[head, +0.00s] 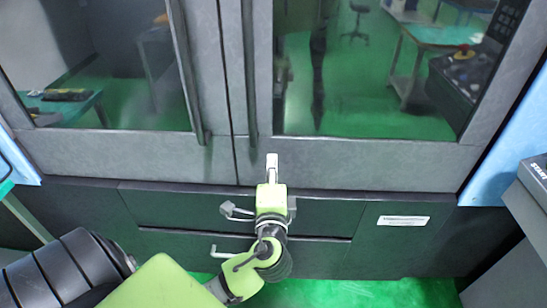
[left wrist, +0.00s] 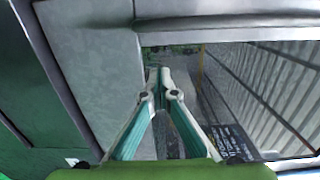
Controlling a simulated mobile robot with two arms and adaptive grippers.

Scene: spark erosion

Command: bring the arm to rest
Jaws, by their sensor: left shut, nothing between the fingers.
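My left arm comes in from the lower left of the head view. Its green wrist ends in my left gripper (head: 272,160), which points up the picture in front of the lower edge of the machine's doors. In the left wrist view the two fingers of the gripper (left wrist: 162,78) meet at their tips, shut with nothing between them. A grey door frame and a glass pane lie beyond them. I cannot tell how far the tips are from the door. My right gripper is not in view.
The grey machine has a left door handle (head: 185,70) and a right door handle (head: 249,80). Dark drawers lie below, with a bent handle (head: 235,211) beside my wrist and a white label (head: 403,221). A grey unit (head: 535,180) stands at the right. Green floor (head: 370,293) shows below.

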